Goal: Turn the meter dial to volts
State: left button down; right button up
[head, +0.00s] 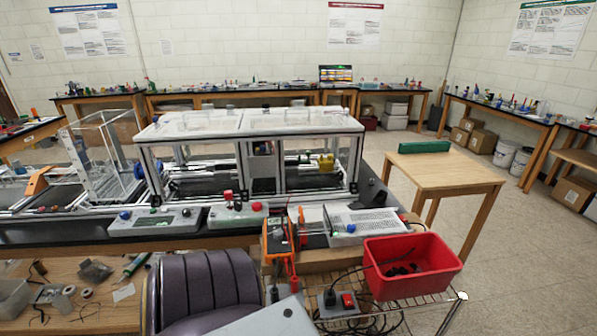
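An orange-cased device that looks like the meter (276,240) stands near the front edge of the bench, right of centre. Its dial is too small to make out, so I cannot tell its setting. Red and orange leads hang below it. Neither of my grippers shows in the head view.
A grey control box with a red button (238,216) and a grey panel (155,221) stand left of the meter; a white vented box (364,222) is right. A red bin (412,266) sits on a wire cart. A dark rounded chair-like form (205,285) is in front.

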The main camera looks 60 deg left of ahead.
aim_at(278, 234)
jog(key=u, duration=2.2)
jog(key=k+l+z, duration=0.15)
jog(key=l, duration=0.4)
jog(key=l+z, duration=0.15)
jog(key=l, duration=0.35)
